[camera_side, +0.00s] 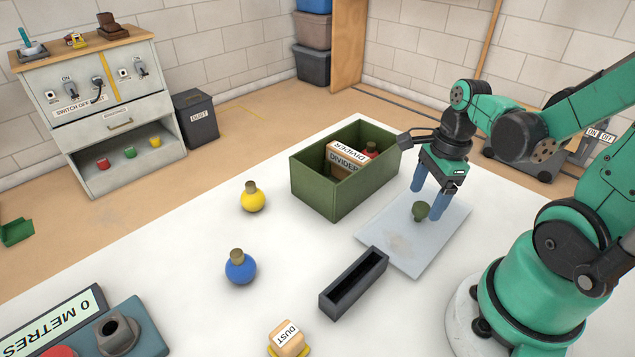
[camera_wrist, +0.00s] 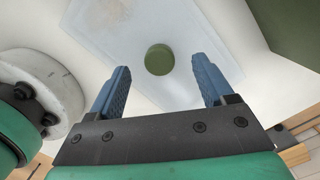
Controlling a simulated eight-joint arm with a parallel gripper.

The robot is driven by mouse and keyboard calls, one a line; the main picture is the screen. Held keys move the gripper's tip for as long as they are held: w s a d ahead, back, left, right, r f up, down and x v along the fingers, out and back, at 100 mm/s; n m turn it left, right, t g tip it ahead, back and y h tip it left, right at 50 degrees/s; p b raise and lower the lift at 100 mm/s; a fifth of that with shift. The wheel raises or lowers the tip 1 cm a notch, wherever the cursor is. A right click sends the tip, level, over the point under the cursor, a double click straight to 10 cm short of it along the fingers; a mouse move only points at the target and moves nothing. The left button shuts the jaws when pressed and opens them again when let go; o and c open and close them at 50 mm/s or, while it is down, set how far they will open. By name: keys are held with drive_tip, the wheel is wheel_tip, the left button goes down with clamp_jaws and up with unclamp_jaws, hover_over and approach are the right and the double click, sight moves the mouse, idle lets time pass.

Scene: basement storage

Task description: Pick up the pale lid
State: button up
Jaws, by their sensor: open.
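The pale lid (camera_side: 398,238), a flat, pale grey-blue sheet, lies on the white table beside the green box. A dark green knob (camera_side: 420,211) stands up from it. My gripper (camera_side: 427,203) is open and empty over the lid, pointing down, its two blue fingers close to the knob. In the wrist view, the lid (camera_wrist: 205,25) spreads beyond the fingers. The knob (camera_wrist: 159,59) shows as a round top, near the middle of the gap between the fingertips, with clear room on both sides. I cannot tell how far down the fingers reach beside it.
The open green box (camera_side: 318,187) holds a block marked DIVIDER (camera_side: 345,155) and something red. A narrow black tray (camera_side: 350,290) lies in front of the lid. Yellow (camera_side: 253,200) and blue (camera_side: 240,268) round bottles stand left, with free table around them. A DUST block (camera_side: 287,338) sits at the front.

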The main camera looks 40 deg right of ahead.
sight(423, 206)
drive_tip(key=shift+w+a+f, duration=0.1)
drive_tip(key=shift+a+f, duration=0.1)
drive_tip(key=shift+f, duration=1.45)
clamp_jaws()
